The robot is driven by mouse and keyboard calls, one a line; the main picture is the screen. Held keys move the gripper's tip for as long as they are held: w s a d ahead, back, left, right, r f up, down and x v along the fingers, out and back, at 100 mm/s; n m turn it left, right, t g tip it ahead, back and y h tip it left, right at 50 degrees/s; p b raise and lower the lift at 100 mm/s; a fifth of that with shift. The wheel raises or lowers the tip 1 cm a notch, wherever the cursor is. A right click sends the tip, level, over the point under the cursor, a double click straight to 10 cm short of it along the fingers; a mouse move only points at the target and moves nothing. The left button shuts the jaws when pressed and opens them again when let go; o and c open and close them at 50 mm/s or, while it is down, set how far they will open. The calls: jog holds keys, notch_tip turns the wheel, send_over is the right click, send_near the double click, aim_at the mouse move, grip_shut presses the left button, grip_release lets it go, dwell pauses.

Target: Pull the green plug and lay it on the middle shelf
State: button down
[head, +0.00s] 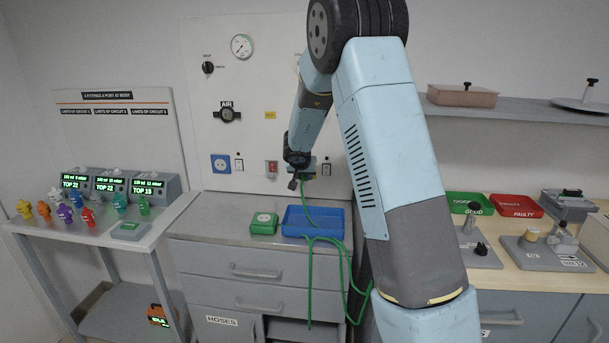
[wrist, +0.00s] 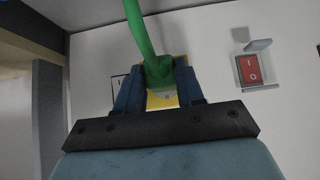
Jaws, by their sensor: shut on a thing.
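My gripper (wrist: 160,88) is shut on the green plug (wrist: 159,72), which sits between its dark blue fingers in the wrist view. A yellow piece (wrist: 180,68) shows directly behind the plug at the wall; I cannot tell whether the plug is still seated there. The green cable (wrist: 138,25) runs up from the plug in this view. In the head view my gripper (head: 308,172) is close to the wall panel, and the plug itself is mostly hidden. The cable (head: 311,265) hangs in loops over the blue tray. Which surface is the middle shelf is unclear.
The blue tray (head: 322,227) and a green box (head: 263,223) stand on the drawer cabinet (head: 192,225) below. A red switch (head: 272,167) is on the panel beside my gripper. A wall shelf (head: 545,109) at right holds two lidded items. A side table at left carries several coloured fittings.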

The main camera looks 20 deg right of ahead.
aim_at(303, 180)
jog(key=shift+s+a, duration=0.35)
jog(key=shift+s, duration=0.4)
jog(key=shift+s+a, duration=0.3)
jog(key=shift+s, duration=0.45)
jog(key=shift+s+a, duration=0.1)
jog(key=shift+s, duration=0.2)
jog(key=shift+s, duration=0.15)
